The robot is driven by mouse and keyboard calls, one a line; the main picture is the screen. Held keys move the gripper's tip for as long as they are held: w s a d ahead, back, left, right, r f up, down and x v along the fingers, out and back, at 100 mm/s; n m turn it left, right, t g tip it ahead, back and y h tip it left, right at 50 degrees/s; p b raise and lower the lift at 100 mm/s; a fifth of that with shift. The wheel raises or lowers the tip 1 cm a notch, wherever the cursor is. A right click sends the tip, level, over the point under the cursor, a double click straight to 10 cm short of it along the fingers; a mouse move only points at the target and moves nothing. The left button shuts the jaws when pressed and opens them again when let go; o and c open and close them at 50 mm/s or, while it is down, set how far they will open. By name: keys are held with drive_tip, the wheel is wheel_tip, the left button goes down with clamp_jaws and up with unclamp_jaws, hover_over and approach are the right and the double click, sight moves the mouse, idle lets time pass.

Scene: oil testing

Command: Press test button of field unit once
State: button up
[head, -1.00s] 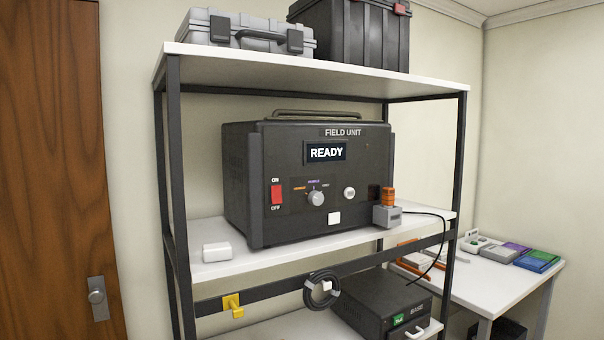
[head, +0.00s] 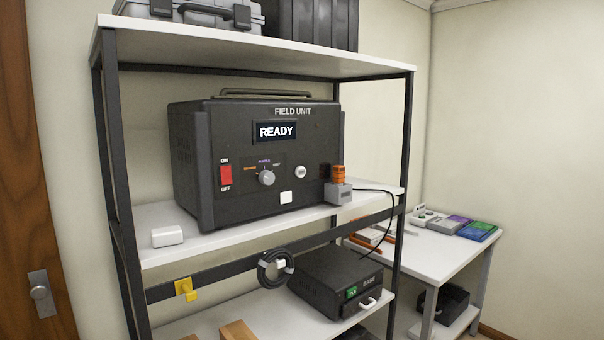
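The black field unit (head: 215,125) stands on the middle shelf of the rack, its front facing me. Its display (head: 276,131) reads READY. On the front are a red ON/OFF switch (head: 226,176), a selector knob (head: 266,178) with coloured labels, a round pale button (head: 300,172) to the right of the knob, and a white square (head: 286,197) below. The lettering near the round button is too small to read, so I cannot tell for certain which is the test button. My gripper is not in view.
A grey block with an orange-topped piece (head: 338,193) stands at the unit's right front. A white box (head: 167,236) lies at the shelf's left. A black base unit (head: 335,284) sits on the lower shelf. A white side table (head: 440,246) stands right.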

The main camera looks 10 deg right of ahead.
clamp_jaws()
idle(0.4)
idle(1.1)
